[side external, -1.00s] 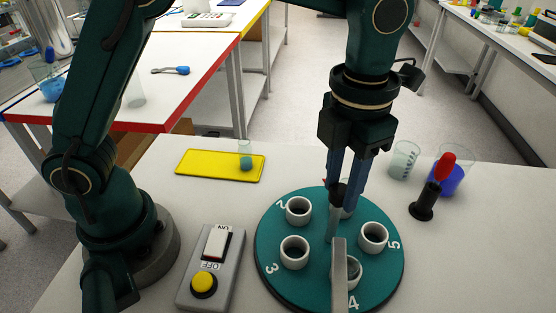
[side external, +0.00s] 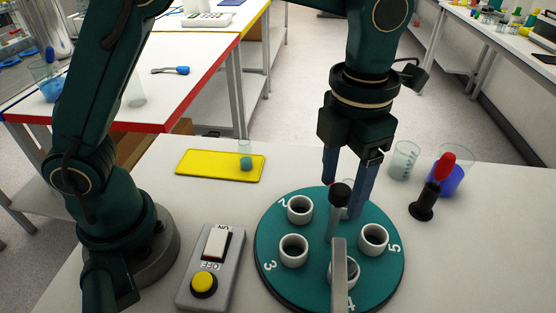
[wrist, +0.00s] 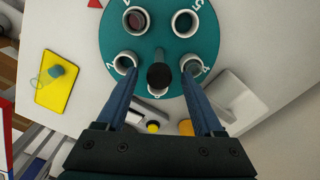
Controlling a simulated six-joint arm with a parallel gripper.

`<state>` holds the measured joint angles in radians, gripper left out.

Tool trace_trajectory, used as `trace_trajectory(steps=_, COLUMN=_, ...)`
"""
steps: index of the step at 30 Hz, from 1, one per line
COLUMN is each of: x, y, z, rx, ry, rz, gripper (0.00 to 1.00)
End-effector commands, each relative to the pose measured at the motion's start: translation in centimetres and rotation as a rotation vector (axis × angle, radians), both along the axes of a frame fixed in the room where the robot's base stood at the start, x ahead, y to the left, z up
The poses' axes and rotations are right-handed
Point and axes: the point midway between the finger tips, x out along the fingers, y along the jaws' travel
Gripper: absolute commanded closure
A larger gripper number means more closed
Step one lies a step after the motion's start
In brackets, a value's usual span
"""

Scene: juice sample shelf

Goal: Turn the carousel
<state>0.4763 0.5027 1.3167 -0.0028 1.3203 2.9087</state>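The carousel (side external: 275,275) is a round teal disc with numbered white cups around it; the numbers 2, 3, 4 and 5 can be read. A dark knob on a grey stem (side external: 340,193) rises from its centre. My gripper (side external: 346,200) is open, one finger on each side of the knob. The wrist view shows the knob (wrist: 159,76) between the parted fingertips, with gaps on both sides. The cup by number 3 (side external: 293,250) is at the left front, and the cup by number 4 is partly hidden by a grey upright post (side external: 339,285).
A grey control box (side external: 222,275) with a white switch and yellow button stands left of the carousel. A yellow tray (side external: 210,168) holds a small container.

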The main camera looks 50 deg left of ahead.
Motion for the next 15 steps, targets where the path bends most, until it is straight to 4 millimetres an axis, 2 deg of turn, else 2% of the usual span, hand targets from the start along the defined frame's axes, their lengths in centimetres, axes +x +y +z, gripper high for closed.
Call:
trace_trajectory(steps=8, x=0.1, y=0.0, z=0.4, rx=0.002, ry=-0.001, rz=0.000, gripper=0.31)
trace_trajectory(steps=15, x=0.1, y=0.0, z=3.2, rx=-0.001, ry=-0.004, rz=0.000, gripper=0.31)
